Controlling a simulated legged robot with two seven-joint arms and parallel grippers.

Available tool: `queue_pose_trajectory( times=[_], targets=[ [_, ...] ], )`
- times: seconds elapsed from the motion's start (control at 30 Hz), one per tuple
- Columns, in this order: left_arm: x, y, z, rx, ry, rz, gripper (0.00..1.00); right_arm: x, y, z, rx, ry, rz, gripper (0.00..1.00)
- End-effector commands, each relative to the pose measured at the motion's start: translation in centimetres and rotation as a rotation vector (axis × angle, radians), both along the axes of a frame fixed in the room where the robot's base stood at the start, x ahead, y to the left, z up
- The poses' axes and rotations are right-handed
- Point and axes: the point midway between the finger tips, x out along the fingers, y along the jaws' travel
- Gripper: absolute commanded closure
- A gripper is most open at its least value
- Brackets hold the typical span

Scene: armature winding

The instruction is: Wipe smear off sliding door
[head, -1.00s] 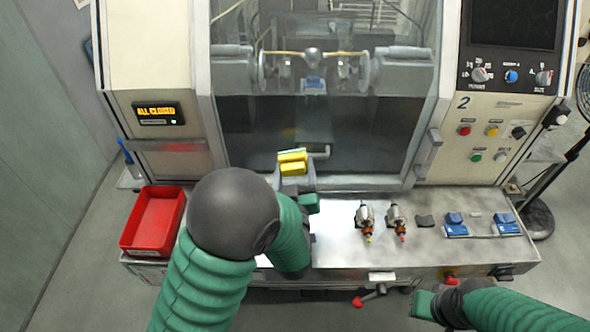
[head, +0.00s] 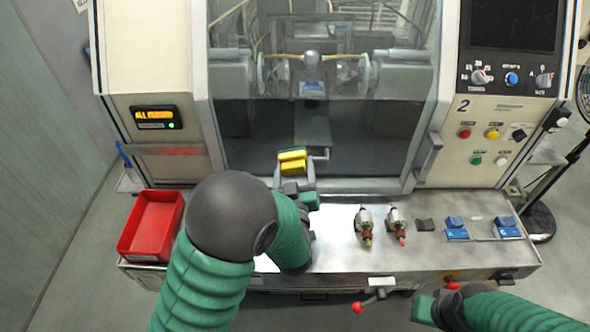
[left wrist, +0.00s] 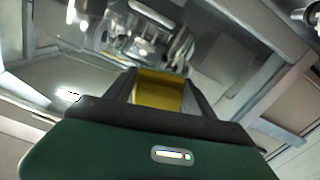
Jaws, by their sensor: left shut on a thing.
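The sliding door (head: 345,140) is a large clear panel on the front of the machine, with a grey handle (head: 428,156) at its right edge. My left gripper (head: 293,172) is shut on a yellow sponge (head: 292,155) with a darker strip, held in front of the lower middle of the door. The sponge also shows between the fingers in the left wrist view (left wrist: 158,91). I cannot tell whether it touches the door. No smear stands out clearly on the panel. My right gripper (head: 425,307) is at the lower right, below the bench edge; its jaws are unclear.
A red bin (head: 152,226) stands at the left end of the metal bench (head: 335,245). Two armatures (head: 364,227) and blue blocks (head: 455,228) lie on the bench's right half. A red-knobbed lever (head: 358,307) sticks out below the front edge. A control panel (head: 505,118) is at right.

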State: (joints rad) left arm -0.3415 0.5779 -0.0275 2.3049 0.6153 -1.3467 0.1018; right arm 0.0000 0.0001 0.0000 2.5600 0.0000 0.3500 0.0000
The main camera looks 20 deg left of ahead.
Motion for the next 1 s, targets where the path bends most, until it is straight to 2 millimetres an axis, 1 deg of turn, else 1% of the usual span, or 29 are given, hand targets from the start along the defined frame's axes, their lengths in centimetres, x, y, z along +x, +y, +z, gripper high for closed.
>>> queue_pose_trajectory(
  times=[0.17,0.27,0.53,0.7,0.8,0.87,1.0],
  targets=[
    [0.3,0.1,0.0,0.001,0.0,0.0,0.86,0.0,0.0,-0.1,0.0,0.0,0.0,1.0],
    [0.4,-0.2,0.0,0.001,0.0,-0.001,0.86,0.0,0.0,-0.1,0.0,0.0,0.0,1.0],
    [1.0,-3.0,-0.1,-0.001,-0.002,-0.003,0.86,0.0,0.0,-0.5,0.0,0.0,0.0,1.0],
    [1.2,-3.8,0.0,0.001,0.0,0.0,0.86,0.0,0.0,-0.6,0.0,0.0,0.0,1.0],
    [1.5,-3.7,-0.2,-0.001,-0.001,0.0,0.86,0.0,0.0,-1.1,0.0,0.0,0.0,1.0],
    [1.5,-3.5,0.0,0.0,0.0,0.001,0.86,0.0,0.0,-1.0,0.0,0.0,0.0,1.0],
    [1.2,-2.1,-0.1,0.002,0.001,0.002,0.86,0.0,0.0,-1.3,0.0,0.0,0.0,1.0]
  ],
)
